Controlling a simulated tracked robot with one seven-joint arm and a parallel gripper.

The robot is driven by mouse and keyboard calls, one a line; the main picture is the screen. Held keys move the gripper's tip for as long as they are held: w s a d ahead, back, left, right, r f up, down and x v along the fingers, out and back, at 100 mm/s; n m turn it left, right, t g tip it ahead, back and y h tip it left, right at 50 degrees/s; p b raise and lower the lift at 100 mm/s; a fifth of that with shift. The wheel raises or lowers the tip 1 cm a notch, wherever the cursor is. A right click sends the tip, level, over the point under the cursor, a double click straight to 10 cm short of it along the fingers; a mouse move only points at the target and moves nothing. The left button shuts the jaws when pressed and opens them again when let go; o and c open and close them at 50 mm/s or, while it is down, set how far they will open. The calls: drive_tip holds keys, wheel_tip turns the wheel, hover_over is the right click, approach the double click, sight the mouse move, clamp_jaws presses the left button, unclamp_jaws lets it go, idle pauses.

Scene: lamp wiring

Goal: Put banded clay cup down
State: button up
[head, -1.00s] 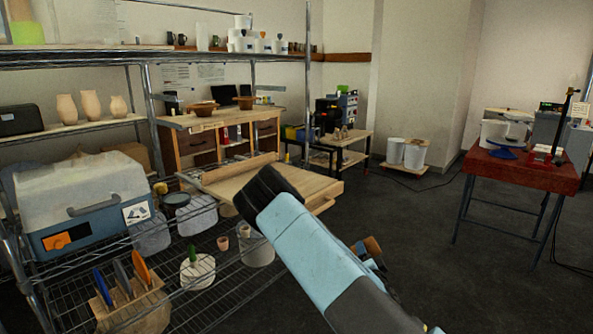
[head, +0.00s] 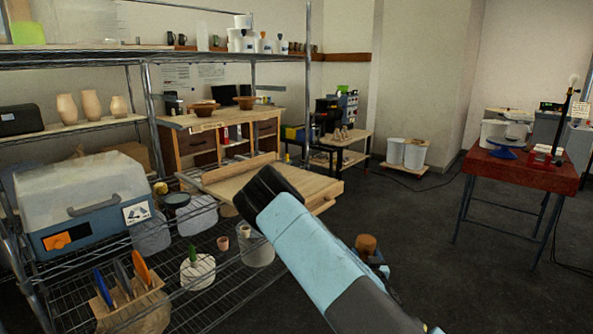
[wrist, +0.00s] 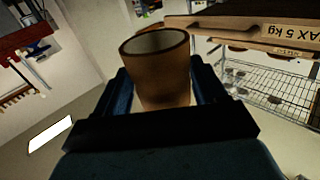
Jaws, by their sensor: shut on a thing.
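The clay cup (wrist: 157,75) is brown with a darker rim, and I see into its pale, open top in the wrist view. My gripper (wrist: 163,88) is shut on it, with one dark blue finger on each side. In the head view the cup (head: 366,243) shows as a small orange-brown shape just beyond my blue arm, held in the air over the dark floor. My gripper (head: 374,262) is mostly hidden there behind the arm. The cup's lower part is hidden in both views, and I cannot make out its bands clearly.
A low wooden board (head: 240,190) lies past my arm. A wire shelf (head: 200,300) at left holds a blue-grey case (head: 85,205) and pots. A workbench (head: 220,140), a small cart (head: 345,148) and a red table (head: 520,172) stand farther off. The floor at centre right is clear.

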drive_tip(key=shift+n, duration=0.3)
